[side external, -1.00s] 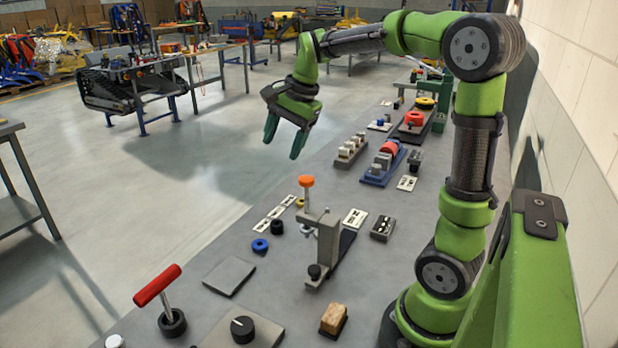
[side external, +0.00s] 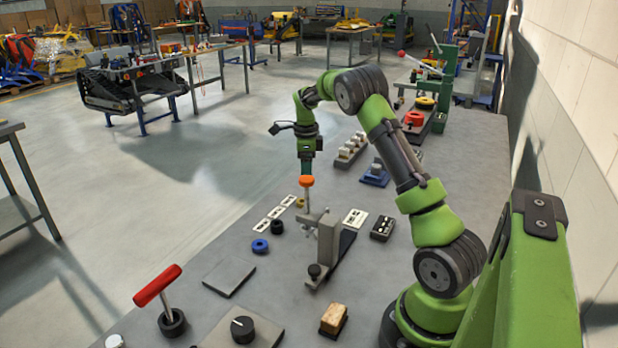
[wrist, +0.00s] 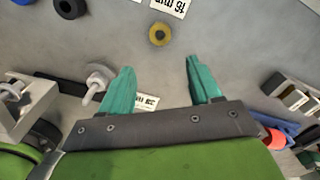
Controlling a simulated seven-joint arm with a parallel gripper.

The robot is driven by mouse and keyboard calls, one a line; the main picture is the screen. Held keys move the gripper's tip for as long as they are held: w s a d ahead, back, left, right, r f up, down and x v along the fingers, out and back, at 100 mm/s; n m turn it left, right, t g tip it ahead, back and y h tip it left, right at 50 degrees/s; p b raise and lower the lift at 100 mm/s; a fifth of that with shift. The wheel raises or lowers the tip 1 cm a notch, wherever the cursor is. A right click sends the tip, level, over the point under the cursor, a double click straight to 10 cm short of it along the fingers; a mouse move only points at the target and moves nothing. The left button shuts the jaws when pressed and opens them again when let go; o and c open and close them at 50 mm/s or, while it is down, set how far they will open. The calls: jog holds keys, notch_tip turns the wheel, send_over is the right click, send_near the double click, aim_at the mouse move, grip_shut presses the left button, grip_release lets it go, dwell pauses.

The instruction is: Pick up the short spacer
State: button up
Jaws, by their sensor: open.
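Three ring-shaped pieces lie on the grey bench in the side view: a blue ring (side external: 260,246), a black ring (side external: 277,227) and a yellow ring (side external: 300,202). I cannot tell which one is called the short spacer. In the wrist view the yellow ring (wrist: 159,34) lies flat, just beyond the gap between my fingertips; the black ring (wrist: 70,6) is at the upper left. My gripper (wrist: 158,70) is open and empty, teal fingers apart. In the side view my gripper (side external: 306,166) points down, its tips partly hidden behind the orange knob.
A clamp fixture (side external: 328,245) with an orange knob (side external: 306,181) stands close to my gripper. Printed white labels (side external: 275,214) lie beside the rings. A red-handled lever (side external: 158,286) is in front.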

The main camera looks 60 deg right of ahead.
aim_at(302, 203)
jog(key=f, duration=0.9)
jog(key=shift+w+f, duration=0.25)
jog(key=shift+f, duration=0.05)
jog(key=c, duration=1.1)
